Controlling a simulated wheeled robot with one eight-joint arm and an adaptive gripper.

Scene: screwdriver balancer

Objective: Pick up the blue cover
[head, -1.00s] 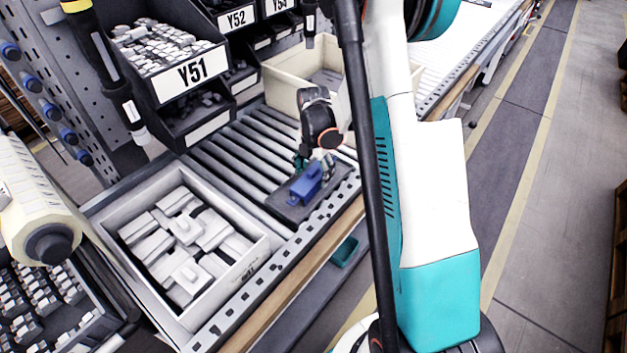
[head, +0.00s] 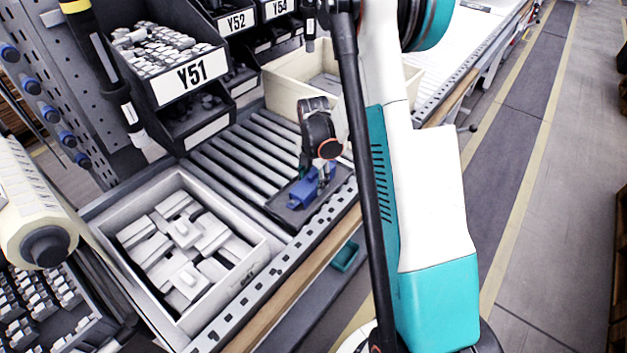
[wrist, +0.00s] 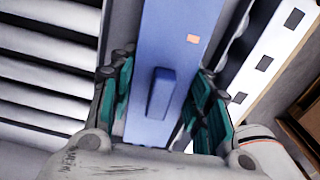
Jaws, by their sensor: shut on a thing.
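The blue cover (head: 303,191) sits at the dark tray (head: 288,215) on the roller conveyor, partly hidden by my gripper (head: 322,172) in the head view. In the wrist view the blue cover (wrist: 172,65) lies lengthwise between the teal finger pads of my gripper (wrist: 160,105), with a raised blue block on its surface and a small orange mark. My gripper is shut on the cover from both sides. Whether the cover is lifted off the tray cannot be told.
A white bin (head: 262,245) of white parts stands at the near left on the conveyor. A beige bin (head: 285,92) stands behind my gripper. The Y51 rack (head: 190,80) is at the back left. Bare rollers (head: 240,150) lie left of the tray.

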